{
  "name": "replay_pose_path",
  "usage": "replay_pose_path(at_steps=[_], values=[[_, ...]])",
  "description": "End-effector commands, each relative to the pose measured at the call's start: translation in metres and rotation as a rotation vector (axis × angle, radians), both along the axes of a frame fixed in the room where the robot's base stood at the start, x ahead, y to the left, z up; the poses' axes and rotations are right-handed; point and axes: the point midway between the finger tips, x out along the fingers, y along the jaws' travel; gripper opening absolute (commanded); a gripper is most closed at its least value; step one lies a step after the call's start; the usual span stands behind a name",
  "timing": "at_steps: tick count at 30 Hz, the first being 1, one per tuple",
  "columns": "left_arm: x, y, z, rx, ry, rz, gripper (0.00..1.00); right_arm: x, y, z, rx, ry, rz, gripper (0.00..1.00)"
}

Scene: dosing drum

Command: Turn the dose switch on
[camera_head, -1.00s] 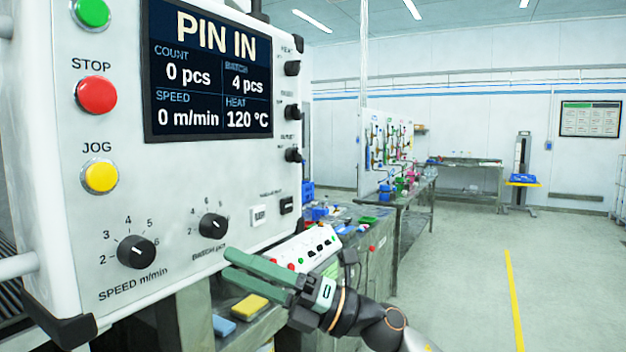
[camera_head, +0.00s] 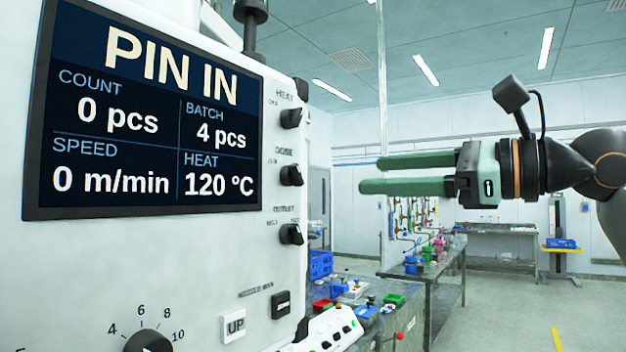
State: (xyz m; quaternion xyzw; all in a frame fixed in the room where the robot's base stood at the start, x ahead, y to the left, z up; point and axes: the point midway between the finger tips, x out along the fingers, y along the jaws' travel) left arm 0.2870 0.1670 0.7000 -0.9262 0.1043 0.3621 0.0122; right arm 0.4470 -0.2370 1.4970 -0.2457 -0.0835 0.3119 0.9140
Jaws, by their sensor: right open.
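The dose switch (camera_head: 291,175) is a black rotary knob on the right side of the white control panel (camera_head: 140,262). It is the middle one of three, between the heat knob (camera_head: 291,118) above and the outlet knob (camera_head: 291,235) below. Its small position labels are too blurred to read. My right gripper (camera_head: 370,174) is to the right of the panel, at about the height of the dose switch. It is open and empty, its green fingers pointing left, apart from the knob. My left gripper is not in view.
The panel's screen (camera_head: 150,115) reads "PIN IN", 0 pcs, batch 4 pcs, 0 m/min, 120 °C. A speed or batch dial (camera_head: 148,342) is cut by the bottom edge. A white box with buttons (camera_head: 335,330) stands below right. Air around my right gripper is clear.

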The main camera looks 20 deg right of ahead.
Motion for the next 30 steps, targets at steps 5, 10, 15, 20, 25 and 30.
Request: replay_pose_path(at_steps=[5, 10, 15, 20, 25, 30], values=[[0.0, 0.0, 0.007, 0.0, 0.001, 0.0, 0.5, 0.019, 0.017, 0.001, -0.002, 0.002, 0.005, 0.66], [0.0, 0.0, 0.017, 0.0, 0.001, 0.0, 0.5, 0.048, 0.039, 0.003, 0.001, 0.004, 0.007, 0.66], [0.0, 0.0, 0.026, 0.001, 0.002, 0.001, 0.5, 0.073, 0.059, 0.002, 0.001, 0.003, 0.005, 0.66], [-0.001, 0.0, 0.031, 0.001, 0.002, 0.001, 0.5, 0.089, 0.07, 0.002, 0.003, 0.003, 0.004, 0.66], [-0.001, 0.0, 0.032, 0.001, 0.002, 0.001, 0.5, 0.096, 0.075, 0.0, 0.002, 0.002, 0.004, 0.66], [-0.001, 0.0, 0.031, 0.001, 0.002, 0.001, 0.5, 0.096, 0.076, 0.0, 0.003, 0.001, 0.004, 0.66]])
